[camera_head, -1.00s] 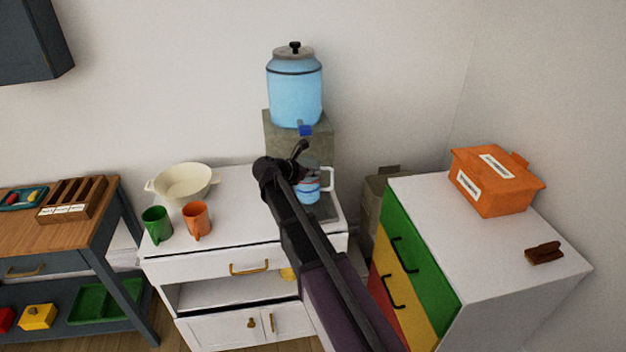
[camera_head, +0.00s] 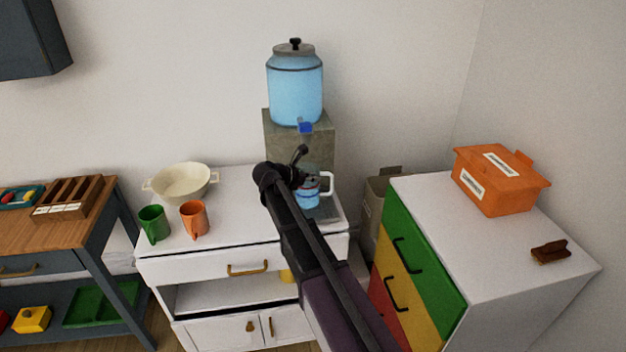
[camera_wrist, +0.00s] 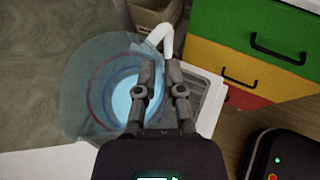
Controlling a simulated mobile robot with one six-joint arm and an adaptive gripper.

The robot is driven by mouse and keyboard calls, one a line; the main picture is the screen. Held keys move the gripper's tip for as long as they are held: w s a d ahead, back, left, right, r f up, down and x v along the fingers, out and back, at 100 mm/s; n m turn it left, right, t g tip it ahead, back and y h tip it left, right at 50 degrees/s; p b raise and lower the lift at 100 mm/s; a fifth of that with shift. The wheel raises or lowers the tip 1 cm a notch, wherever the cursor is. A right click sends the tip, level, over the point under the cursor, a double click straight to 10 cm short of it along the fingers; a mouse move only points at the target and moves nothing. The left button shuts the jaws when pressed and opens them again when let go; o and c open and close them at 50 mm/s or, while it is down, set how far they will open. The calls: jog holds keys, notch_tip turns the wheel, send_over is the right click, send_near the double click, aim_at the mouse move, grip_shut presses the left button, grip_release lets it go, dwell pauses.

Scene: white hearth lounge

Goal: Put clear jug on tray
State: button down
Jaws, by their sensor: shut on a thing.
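The clear jug (camera_head: 308,191) has a white handle and light blue water inside. It is in front of the stone block under the water dispenser, partly hidden by my arm in the head view. In the wrist view the jug (camera_wrist: 100,95) is seen from above, its white handle (camera_wrist: 163,40) at the upper right. My gripper (camera_wrist: 160,68) is shut on the jug at its handle side; the fingertips are mostly hidden in the head view. A grey tray (camera_head: 327,212) lies below the jug on the white cabinet top. I cannot tell whether the jug touches it.
The blue water dispenser (camera_head: 295,90) stands on the stone block (camera_head: 318,148) behind. A cream bowl (camera_head: 181,183), green mug (camera_head: 152,224) and orange mug (camera_head: 194,218) stand left on the cabinet. A coloured drawer unit (camera_head: 425,250) is at the right, with an orange box (camera_head: 497,190) on it.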

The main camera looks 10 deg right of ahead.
jog(key=c, duration=0.7)
grip_release()
jog(key=shift+s+a+r, duration=0.1)
jog(key=shift+a+r, duration=0.1)
jog(key=shift+p+v, duration=2.65)
jog(key=shift+v, duration=3.1)
